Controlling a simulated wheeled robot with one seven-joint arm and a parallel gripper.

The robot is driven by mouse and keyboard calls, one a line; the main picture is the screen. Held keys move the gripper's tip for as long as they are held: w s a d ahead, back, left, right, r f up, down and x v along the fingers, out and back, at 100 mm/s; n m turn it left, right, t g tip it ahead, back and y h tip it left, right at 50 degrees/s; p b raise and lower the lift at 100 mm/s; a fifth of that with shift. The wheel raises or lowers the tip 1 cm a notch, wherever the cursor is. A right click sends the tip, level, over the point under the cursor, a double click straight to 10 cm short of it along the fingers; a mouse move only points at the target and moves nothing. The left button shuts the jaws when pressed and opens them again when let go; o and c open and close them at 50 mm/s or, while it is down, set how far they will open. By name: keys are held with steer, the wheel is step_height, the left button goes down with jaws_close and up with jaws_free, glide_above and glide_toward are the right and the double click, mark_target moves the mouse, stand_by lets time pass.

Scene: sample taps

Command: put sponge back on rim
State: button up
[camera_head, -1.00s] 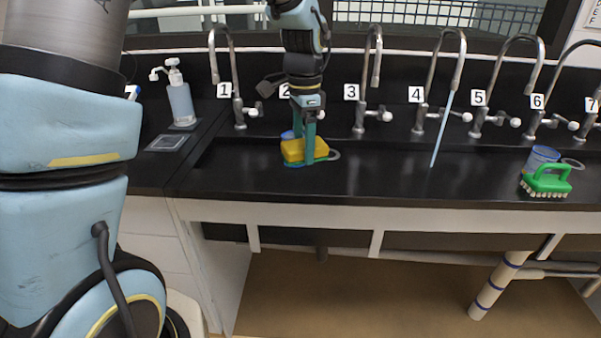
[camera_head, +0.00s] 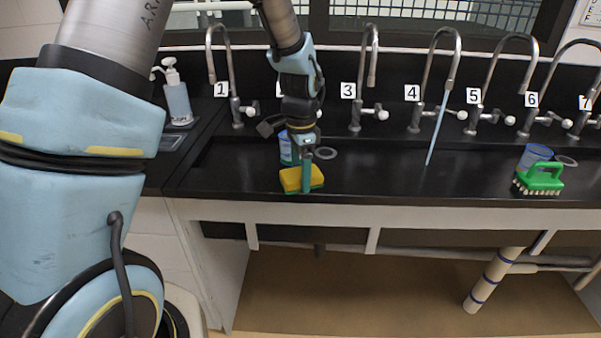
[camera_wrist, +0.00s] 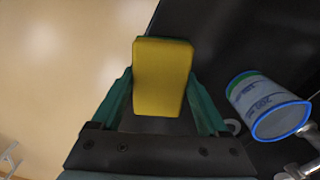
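The yellow sponge with a green layer (camera_head: 296,180) is between the fingers of my gripper (camera_head: 307,178), near the front rim of the sink (camera_head: 390,197). In the wrist view the sponge (camera_wrist: 163,78) shows its yellow face, and the green fingertips of my gripper (camera_wrist: 163,90) press on both its sides. The pale floor lies beyond the sponge on the left there, and the black sink on the right. I cannot tell whether the sponge touches the rim.
A drain ring (camera_head: 325,153) lies nearby. A green brush (camera_head: 540,178) and another beaker (camera_head: 535,156) are far right. Numbered taps line the back.

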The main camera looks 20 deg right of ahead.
mark_target(300, 173)
steer(key=o, duration=0.3)
step_height(300, 173, up, 12)
steer(key=shift+r+b, duration=0.2)
steer(key=shift+b, duration=0.75)
steer(key=s+a+f+n, duration=0.1)
steer(key=a+n, duration=0.4)
steer(key=a, duration=0.5)
steer(key=s+a+f+n+t, duration=0.1)
steer(key=a+f+n, duration=0.2)
steer(key=a+n, duration=0.3)
steer(key=s+a+f+n, duration=0.2)
steer(key=a+n, duration=0.4)
steer(key=a, duration=0.8)
steer(key=shift+f+t, duration=0.2)
steer(key=shift+t, duration=0.1)
